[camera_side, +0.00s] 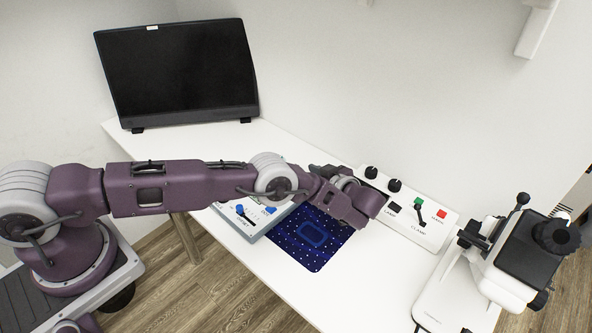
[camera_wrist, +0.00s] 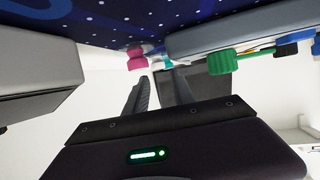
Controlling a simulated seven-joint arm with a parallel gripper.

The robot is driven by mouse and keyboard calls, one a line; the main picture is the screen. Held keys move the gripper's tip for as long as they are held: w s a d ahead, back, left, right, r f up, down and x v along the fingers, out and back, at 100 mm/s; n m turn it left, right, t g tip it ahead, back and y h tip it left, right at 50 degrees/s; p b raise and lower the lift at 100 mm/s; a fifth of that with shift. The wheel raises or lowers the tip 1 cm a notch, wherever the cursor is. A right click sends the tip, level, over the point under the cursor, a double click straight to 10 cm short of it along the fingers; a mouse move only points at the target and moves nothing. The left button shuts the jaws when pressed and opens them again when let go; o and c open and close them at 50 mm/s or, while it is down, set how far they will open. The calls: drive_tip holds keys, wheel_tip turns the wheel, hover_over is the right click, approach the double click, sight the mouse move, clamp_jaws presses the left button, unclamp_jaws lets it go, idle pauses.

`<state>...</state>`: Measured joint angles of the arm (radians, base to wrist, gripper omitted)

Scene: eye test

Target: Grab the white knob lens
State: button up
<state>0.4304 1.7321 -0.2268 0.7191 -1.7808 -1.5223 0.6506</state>
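I cannot make out a white knob lens for certain in either view. In the wrist view, pink (camera_wrist: 138,61), green (camera_wrist: 222,62) and blue (camera_wrist: 297,37) knobs show along a grey tray (camera_wrist: 205,40). A small pale patch beside the pink knob is too small to tell. In the side view, the tray (camera_side: 250,232) is partly hidden by my arm, with blue knobs showing. My gripper (camera_wrist: 160,88) shows two dark fingers with a gap between them and nothing held. In the side view my wrist is above the mat's right edge, and the fingertips are hidden.
A dark blue dotted mat (camera_side: 318,262) lies on the white table (camera_side: 372,278). A white control box (camera_side: 436,228) with knobs and a lever stands right of my wrist. A white and black instrument (camera_side: 520,262) stands at the right. A monitor (camera_side: 180,75) stands at the back left.

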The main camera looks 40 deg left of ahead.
drive_tip(key=x, duration=0.6)
drive_tip(key=shift+w+d, duration=0.1)
drive_tip(key=shift+w, duration=0.05)
clamp_jaws()
